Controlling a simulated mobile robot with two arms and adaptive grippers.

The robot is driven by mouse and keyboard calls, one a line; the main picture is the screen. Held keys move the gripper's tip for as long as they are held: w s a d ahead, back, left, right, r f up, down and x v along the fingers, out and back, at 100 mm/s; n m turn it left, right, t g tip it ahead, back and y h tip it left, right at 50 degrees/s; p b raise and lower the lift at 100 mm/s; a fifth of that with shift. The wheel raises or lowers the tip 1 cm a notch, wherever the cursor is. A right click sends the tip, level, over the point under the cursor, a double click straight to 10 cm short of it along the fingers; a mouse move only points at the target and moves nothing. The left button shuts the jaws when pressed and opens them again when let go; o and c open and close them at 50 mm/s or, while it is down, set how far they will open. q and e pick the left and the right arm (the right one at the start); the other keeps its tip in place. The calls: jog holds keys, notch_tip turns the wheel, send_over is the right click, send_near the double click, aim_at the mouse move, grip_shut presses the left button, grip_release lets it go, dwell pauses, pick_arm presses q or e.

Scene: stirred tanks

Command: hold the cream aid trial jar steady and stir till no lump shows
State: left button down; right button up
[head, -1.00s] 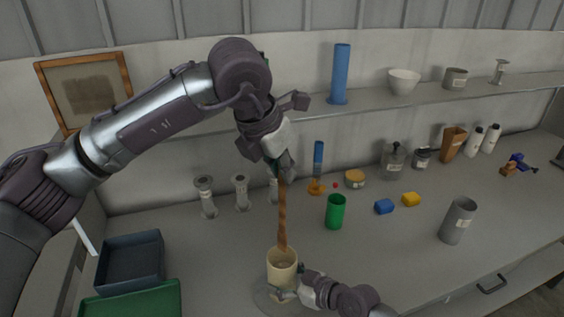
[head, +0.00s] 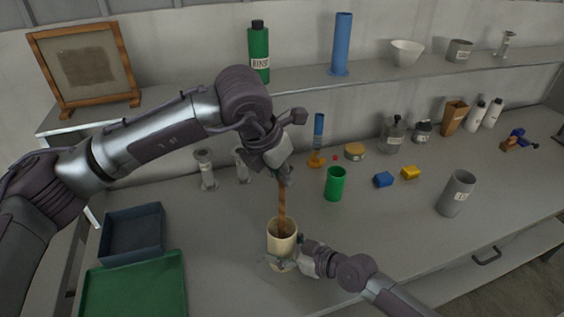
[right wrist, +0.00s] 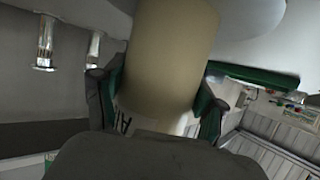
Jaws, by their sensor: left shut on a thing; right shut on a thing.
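The cream jar (head: 283,245) stands at the front middle of the bench in the head view. My right gripper (head: 285,262) is shut on the jar low on its side; in the right wrist view the jar (right wrist: 168,60) sits between both fingers. My left gripper (head: 283,172) is shut on a brown wooden stirring stick (head: 282,203) above the jar. The stick stands close to upright, and its lower end is inside the jar's mouth. The jar's contents are mostly hidden by the rim and stick, so I cannot tell whether lumps show.
A green cup (head: 335,185), blue block (head: 383,180) and yellow block (head: 410,172) lie behind and right of the jar. A grey cylinder (head: 457,195) stands further right. A dark tray (head: 133,234) and green tray (head: 135,288) are at left.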

aim_at(281, 192)
pick_arm(q)
jog(key=shift+f, duration=2.95)
